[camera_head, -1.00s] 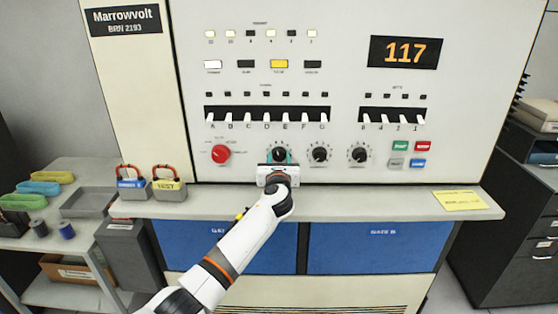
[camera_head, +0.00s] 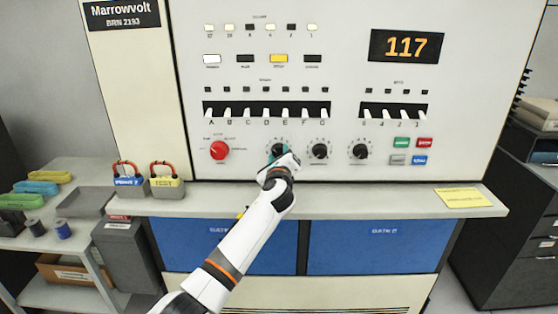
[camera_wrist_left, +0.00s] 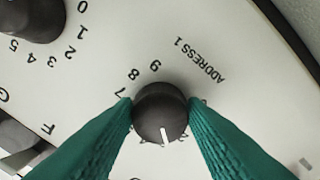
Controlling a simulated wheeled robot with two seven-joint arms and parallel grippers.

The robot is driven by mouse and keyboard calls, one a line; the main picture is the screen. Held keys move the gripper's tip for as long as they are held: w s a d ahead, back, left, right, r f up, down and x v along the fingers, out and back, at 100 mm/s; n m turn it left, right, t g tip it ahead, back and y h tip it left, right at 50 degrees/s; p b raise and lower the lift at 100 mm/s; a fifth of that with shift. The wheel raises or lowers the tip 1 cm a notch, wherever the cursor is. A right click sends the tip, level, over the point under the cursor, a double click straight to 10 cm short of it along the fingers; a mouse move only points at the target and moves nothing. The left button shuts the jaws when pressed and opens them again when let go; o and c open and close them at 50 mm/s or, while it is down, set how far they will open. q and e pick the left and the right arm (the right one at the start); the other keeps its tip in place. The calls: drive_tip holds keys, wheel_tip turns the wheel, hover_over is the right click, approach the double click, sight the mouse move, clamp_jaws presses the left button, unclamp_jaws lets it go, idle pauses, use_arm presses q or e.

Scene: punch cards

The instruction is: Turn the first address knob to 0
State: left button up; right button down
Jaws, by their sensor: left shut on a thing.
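The first address knob (camera_wrist_left: 160,113) is black and round, with a white pointer line that points down in the left wrist view. The numerals 7, 8 and 9 and the label "ADDRESS 1" show on the panel around it; the other numerals are hidden or cut off. My right gripper is not in view.
Two more black knobs (camera_head: 319,151) (camera_head: 359,151) stand to the right, and a red knob (camera_head: 219,150) to the left. White toggle switches (camera_head: 285,113) line up above. A ledge (camera_head: 340,202) runs below, with two padlock-like items (camera_head: 167,184) at its left. The display (camera_head: 405,46) reads 117.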

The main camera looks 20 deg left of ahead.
use_arm(q)
drive_tip(key=shift+n+b, duration=3.8)
drive_tip(key=shift+n, duration=4.2)
drive_tip(key=shift+r, duration=0.1)
drive_tip(key=o, duration=1)
drive_tip(key=shift+s, duration=0.1)
drive_tip(key=b+v, duration=0.1)
drive_tip(key=v, duration=1.1)
